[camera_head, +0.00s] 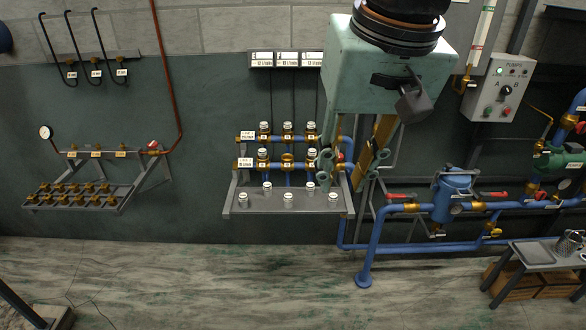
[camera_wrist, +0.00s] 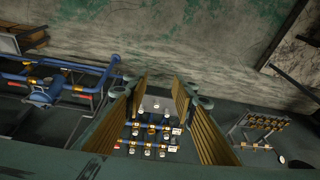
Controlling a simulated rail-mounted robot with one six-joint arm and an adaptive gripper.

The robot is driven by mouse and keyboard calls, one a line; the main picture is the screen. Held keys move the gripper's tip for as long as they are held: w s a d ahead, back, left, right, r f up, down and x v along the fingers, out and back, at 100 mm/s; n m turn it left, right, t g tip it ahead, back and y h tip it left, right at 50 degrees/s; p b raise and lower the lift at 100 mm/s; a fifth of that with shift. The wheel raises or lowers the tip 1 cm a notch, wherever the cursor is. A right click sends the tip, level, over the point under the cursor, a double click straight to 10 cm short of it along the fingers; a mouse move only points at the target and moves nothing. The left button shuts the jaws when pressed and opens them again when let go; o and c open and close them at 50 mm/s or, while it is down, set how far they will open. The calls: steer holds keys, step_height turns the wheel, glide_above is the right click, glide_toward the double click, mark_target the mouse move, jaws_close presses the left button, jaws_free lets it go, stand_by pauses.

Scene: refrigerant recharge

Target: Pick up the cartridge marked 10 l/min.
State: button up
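Several small silver cartridges with white tops stand on a grey shelf (camera_head: 258,211) below the valve manifold; one cartridge (camera_head: 288,200) is at the front middle, another (camera_head: 243,200) at the front left and another (camera_head: 333,200) at the front right. Their markings are too small to read, so I cannot tell which is 10 l/min. More white-topped cartridges sit in the manifold's upper row (camera_head: 287,127) and lower row. My gripper (camera_head: 344,170) hangs in front of the shelf's right end, pointing down. In the wrist view my gripper (camera_wrist: 160,90) is open and empty, with shelf and manifold visible between its fingers.
Blue pipes with a blue filter housing (camera_head: 453,197) stand right of the shelf. A rack with brass fittings (camera_head: 85,195) is on the left wall. A small table (camera_head: 540,254) is at the lower right. The floor before the shelf is clear.

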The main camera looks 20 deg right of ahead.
steer(key=w+d+f+m, duration=0.1)
steer(key=w+d+m, duration=0.1)
steer(key=w, duration=0.6)
steer(key=w+d+f+m, duration=0.2)
steer(key=w+d, duration=0.1)
steer(key=w, duration=0.4)
steer(key=m+g+p, duration=0.2)
steer(key=m+g, duration=0.1)
steer(key=m, duration=0.7)
glide_above(333, 195)
step_height(333, 195, down, 31)
steer(key=shift+f, duration=0.15)
steer(key=shift+f, duration=4.3)
steer(key=shift+d+f+b, duration=0.1)
steer(key=shift+f+b, duration=0.2)
steer(key=shift+f, duration=2.3)
